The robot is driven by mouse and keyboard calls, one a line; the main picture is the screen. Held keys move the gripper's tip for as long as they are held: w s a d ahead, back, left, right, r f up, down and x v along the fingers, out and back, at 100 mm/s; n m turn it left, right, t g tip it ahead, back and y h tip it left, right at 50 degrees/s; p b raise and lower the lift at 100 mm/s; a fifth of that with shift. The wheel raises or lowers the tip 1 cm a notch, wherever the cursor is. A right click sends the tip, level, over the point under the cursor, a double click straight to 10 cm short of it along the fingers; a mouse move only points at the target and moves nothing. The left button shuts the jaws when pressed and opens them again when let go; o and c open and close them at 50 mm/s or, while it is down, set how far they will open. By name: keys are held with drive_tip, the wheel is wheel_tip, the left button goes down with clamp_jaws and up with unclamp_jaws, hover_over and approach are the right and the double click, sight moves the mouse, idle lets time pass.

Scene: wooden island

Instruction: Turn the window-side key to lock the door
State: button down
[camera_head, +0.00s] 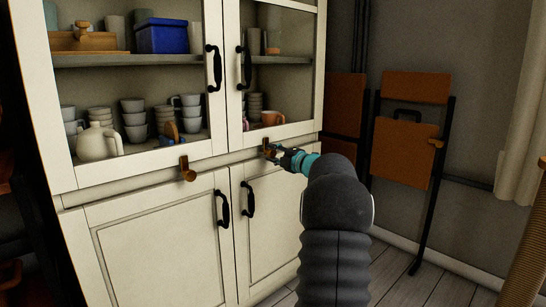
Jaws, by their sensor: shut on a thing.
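A white cabinet (150,197) fills the left and middle of the view, with two glass upper doors and two solid lower doors, all looking closed. The right one (267,147), on the side nearer the curtain, is at my gripper (275,152). My gripper is shut on this key, and the fingers partly cover it. The key's exact angle is too small to tell. The left key (187,170) stands free below the left glass door.
Black handles (215,68) stick out from the doors. Cups, a teapot (98,142) and a blue box (162,36) stand inside. Folded orange-brown chairs (405,150) lean at the right wall beside a pale curtain (520,110). Some floor (400,285) is clear at the lower right.

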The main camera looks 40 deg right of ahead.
idle(0.3)
drive_tip(key=c, duration=0.8)
unclamp_jaws()
drive_tip(key=shift+o, duration=0.2)
drive_tip(key=s, duration=1.2)
drive_tip(key=shift+d, duration=0.45)
